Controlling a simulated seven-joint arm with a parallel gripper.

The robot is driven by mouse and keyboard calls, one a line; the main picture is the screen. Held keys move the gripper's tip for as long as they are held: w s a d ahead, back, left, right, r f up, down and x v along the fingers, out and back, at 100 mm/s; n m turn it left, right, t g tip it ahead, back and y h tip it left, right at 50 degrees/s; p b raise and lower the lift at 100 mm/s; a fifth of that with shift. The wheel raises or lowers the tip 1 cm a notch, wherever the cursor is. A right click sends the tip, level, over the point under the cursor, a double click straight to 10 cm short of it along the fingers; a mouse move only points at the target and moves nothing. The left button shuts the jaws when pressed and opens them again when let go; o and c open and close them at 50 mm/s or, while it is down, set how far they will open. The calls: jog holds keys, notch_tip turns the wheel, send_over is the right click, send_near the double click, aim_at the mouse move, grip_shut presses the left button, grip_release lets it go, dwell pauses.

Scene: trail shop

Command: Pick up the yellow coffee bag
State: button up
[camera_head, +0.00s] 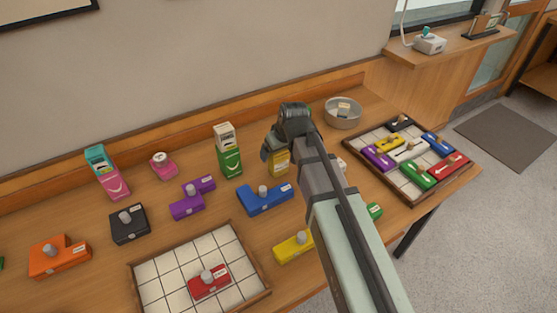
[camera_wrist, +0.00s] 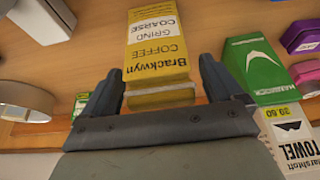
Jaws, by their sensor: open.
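The yellow coffee bag (camera_head: 279,162) stands on the wooden table, partly hidden by my gripper in the head view. In the wrist view the bag (camera_wrist: 157,62) shows upside-down lettering, "Brackwyn COFFEE" and "GRIND COARSE". My gripper (camera_wrist: 161,68) is open, with one finger on each side of the bag. Gaps show between the fingers and the bag's sides in that view. In the head view my gripper (camera_head: 270,150) is at the bag's upper part, and whether it touches is hidden.
A green carton (camera_head: 229,155) stands close left of the bag. A blue block (camera_head: 264,199) lies in front. A round metal bowl (camera_head: 343,114) is behind right. A tray of colored blocks (camera_head: 420,200) is at the right, and a gridded tray (camera_head: 165,295) is at the front.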

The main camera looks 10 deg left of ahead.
jog(key=shift+w+a+f, duration=0.1)
jog(key=shift+f, duration=0.2)
jog(key=shift+c, duration=0.2)
jog(key=c, duration=1.1)
jog(key=shift+r, duration=0.15)
jog(key=shift+c, duration=0.2)
